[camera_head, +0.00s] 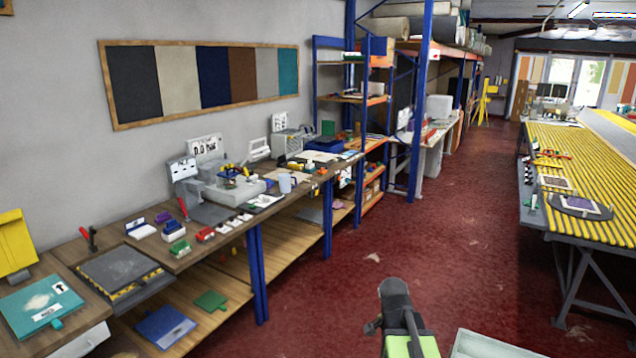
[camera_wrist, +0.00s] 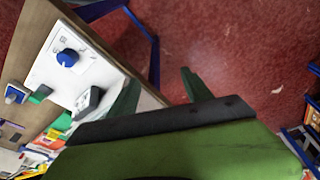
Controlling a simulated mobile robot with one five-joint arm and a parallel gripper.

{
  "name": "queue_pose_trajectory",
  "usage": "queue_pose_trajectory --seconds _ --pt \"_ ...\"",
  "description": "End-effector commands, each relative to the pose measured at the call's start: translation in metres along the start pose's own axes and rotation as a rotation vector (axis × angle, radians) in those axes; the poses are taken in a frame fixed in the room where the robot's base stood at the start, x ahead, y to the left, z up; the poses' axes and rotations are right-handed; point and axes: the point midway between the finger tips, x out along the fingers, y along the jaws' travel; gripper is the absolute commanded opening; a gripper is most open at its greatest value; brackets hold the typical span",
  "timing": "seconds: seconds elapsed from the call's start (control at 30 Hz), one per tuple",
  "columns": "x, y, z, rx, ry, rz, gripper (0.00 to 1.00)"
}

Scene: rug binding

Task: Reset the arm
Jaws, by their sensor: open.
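My gripper (camera_wrist: 160,88) shows in the wrist view as two dark green fingers spread apart, with red floor and a worktop edge behind the gap. It is open, and nothing shows between the fingers. A dark grey and green part of my arm stands at the bottom of the head view, over the red floor. The fingertips cannot be made out there.
A long wooden workbench (camera_head: 205,245) with tools and small items runs along the left wall. A yellow-striped table (camera_head: 585,185) stands at the right. The red floor (camera_head: 440,240) between them is mostly clear. The wrist view shows a white board (camera_wrist: 85,75) with a blue round object (camera_wrist: 68,57).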

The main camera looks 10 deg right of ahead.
Motion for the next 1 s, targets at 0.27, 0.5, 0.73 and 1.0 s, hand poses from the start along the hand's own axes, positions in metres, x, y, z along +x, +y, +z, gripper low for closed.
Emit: queue_pose_trajectory --seconds 0.27,0.5,0.73,1.0 --pt "-0.017 -0.057 0.166 -0.710 -0.126 -0.110 0.58" --pt "-0.022 -0.048 0.183 -1.102 -0.185 -0.173 0.58" --pt "-0.022 -0.047 0.182 -1.160 -0.181 -0.177 0.58" --pt "-0.022 -0.047 0.181 -1.157 -0.180 -0.177 0.36"
